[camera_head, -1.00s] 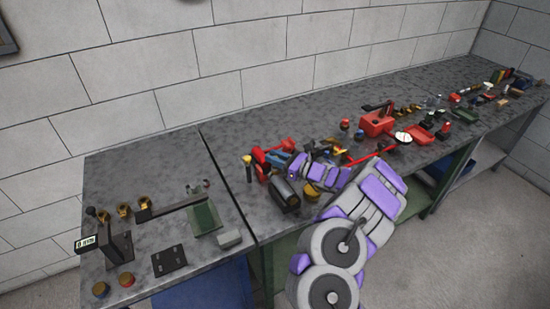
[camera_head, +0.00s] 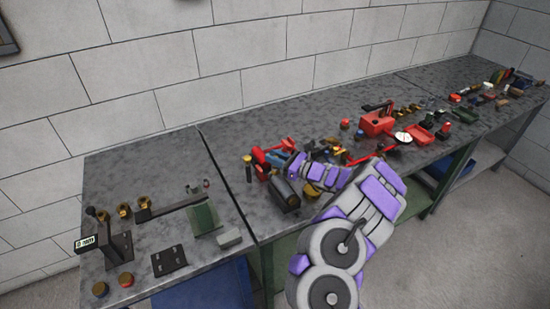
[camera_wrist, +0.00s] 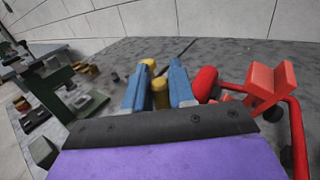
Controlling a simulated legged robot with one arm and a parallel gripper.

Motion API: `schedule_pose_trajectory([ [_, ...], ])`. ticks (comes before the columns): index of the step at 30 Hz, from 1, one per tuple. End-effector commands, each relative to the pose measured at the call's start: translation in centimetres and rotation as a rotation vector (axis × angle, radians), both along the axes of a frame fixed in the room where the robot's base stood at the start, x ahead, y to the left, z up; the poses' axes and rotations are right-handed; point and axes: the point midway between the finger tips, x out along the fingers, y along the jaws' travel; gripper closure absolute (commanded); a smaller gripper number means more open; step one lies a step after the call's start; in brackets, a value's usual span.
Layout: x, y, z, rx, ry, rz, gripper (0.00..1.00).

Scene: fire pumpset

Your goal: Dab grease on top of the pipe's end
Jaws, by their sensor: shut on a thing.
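My gripper (camera_wrist: 160,78) has two blue fingers, closed around a small yellow cylinder (camera_wrist: 160,93) in the wrist view. Its lower part is hidden behind the dark wrist plate. In the head view my gripper (camera_head: 281,158) is low over the bench beside red fittings. A dark cylinder with a grey end (camera_head: 284,195) lies just in front of it; I cannot tell whether this is the pipe. A dark upright post with a yellow top (camera_head: 247,165) stands to the left. No grease can be made out.
A red clamp-like part (camera_wrist: 265,85) and a rounded red part (camera_wrist: 205,83) are close to the right finger. A green-based fixture (camera_head: 205,218) stands on the left bench (camera_head: 120,175). The bench behind the gripper, toward the wall, is clear.

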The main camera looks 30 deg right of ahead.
Motion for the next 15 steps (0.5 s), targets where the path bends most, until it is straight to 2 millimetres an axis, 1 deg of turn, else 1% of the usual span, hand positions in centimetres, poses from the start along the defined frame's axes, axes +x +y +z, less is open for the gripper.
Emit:
schedule_pose_trajectory([
  [6, 0.2, 0.0, -0.1, -0.001, -0.001, 0.000, 1.00],
  [15, 1.4, 0.0, -0.1, -0.003, 0.000, 0.001, 1.00],
])
